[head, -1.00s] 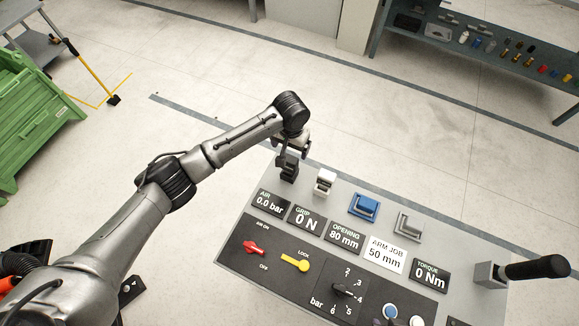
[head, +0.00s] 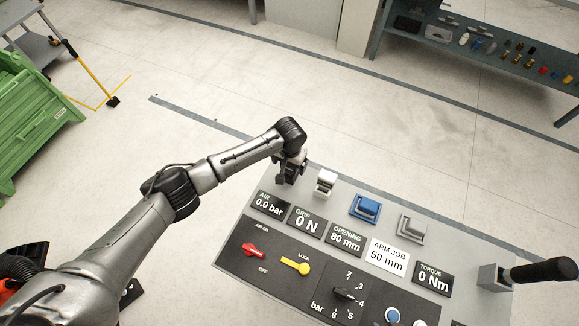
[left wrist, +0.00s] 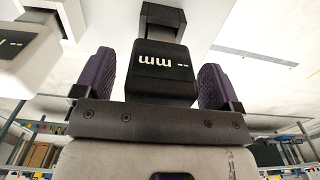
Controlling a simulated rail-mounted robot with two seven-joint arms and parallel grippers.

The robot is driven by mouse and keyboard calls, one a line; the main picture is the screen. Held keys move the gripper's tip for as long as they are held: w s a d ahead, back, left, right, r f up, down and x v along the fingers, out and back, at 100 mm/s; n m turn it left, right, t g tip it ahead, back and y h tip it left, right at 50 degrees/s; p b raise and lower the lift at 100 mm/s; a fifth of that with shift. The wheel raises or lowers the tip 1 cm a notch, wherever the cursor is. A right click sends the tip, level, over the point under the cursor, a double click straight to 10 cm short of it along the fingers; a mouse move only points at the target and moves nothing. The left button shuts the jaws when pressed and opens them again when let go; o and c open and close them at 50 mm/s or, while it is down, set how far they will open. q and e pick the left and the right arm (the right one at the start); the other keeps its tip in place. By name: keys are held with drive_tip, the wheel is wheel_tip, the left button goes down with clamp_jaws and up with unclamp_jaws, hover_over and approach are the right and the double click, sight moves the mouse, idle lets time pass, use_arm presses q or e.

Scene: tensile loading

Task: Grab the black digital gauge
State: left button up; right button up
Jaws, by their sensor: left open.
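The black digital gauge (left wrist: 162,68) fills the middle of the left wrist view, its "-- mm" face upside down. My left gripper (left wrist: 154,82) is open, with one purple finger pad on each side of it. Gaps show between the pads and the gauge, so it is not clamped. In the head view my left gripper (head: 290,170) is at the back left corner of the console and largely hides the gauge. My right gripper is not in view.
A white block (head: 325,183), a blue one (head: 365,207) and a grey one (head: 411,229) stand in a row along the console (head: 470,245). The white one is close to my left gripper. A black-handled lever (head: 540,269) is at the right.

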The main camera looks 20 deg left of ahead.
use_arm(q)
drive_tip(key=shift+c, duration=0.2)
drive_tip(key=c, duration=1)
drive_tip(key=shift+c, duration=0.2)
drive_tip(key=shift+r, duration=0.1)
